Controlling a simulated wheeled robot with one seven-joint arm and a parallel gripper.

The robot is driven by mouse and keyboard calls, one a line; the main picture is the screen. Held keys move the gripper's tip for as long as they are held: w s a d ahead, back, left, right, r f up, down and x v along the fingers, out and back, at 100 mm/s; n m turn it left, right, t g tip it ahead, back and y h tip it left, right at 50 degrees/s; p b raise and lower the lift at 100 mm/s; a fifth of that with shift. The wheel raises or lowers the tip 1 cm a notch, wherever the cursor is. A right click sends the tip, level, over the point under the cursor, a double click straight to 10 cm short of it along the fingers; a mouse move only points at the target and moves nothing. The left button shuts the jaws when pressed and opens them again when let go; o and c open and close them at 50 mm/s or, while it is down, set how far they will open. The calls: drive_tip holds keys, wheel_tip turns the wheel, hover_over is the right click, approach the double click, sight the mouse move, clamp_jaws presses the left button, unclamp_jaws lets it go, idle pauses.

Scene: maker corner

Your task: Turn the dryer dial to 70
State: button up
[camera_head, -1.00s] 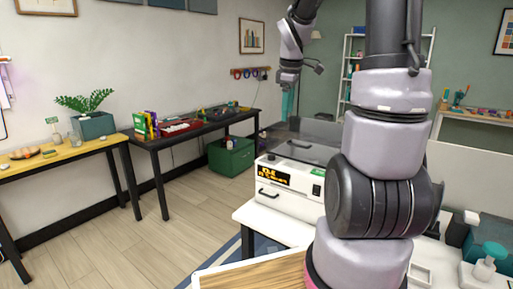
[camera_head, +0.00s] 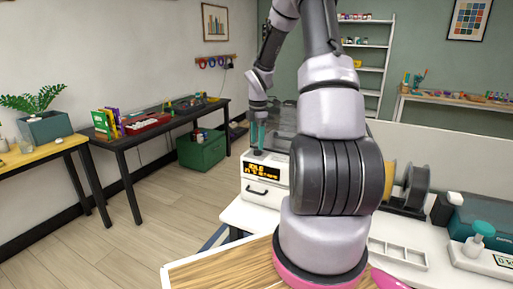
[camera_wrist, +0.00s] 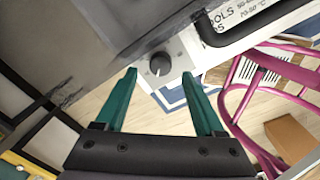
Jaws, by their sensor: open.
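The dryer (camera_head: 262,191) is a white box with a dark top, an orange-lit display and a front handle. In the head view it stands at the table's far left, partly behind my arm. Its dial (camera_wrist: 160,66) is a round dark grey knob with a small white mark, on a light panel in the wrist view. My gripper (camera_wrist: 159,76) is open and empty. Its two green fingers are spread on either side of the dial, with the tips close to it; I cannot tell whether they touch. In the head view, my gripper (camera_head: 258,134) hangs at the dryer's top front.
A printed label (camera_wrist: 232,14) shows beside the dial, partly cut off. A dark table (camera_head: 165,125) and green box (camera_head: 200,150) stand at left. Open floor lies between.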

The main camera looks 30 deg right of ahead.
sight(257, 149)
drive_tip(key=shift+w+f, duration=0.1)
drive_tip(key=shift+f, duration=1.55)
clamp_jaws()
drive_tip(key=shift+m, duration=0.3)
drive_tip(key=m, duration=0.5)
drive_tip(key=shift+m, duration=0.3)
drive_tip(key=m, duration=0.6)
drive_tip(key=shift+w+h, duration=0.15)
drive_tip(key=shift+h, duration=0.15)
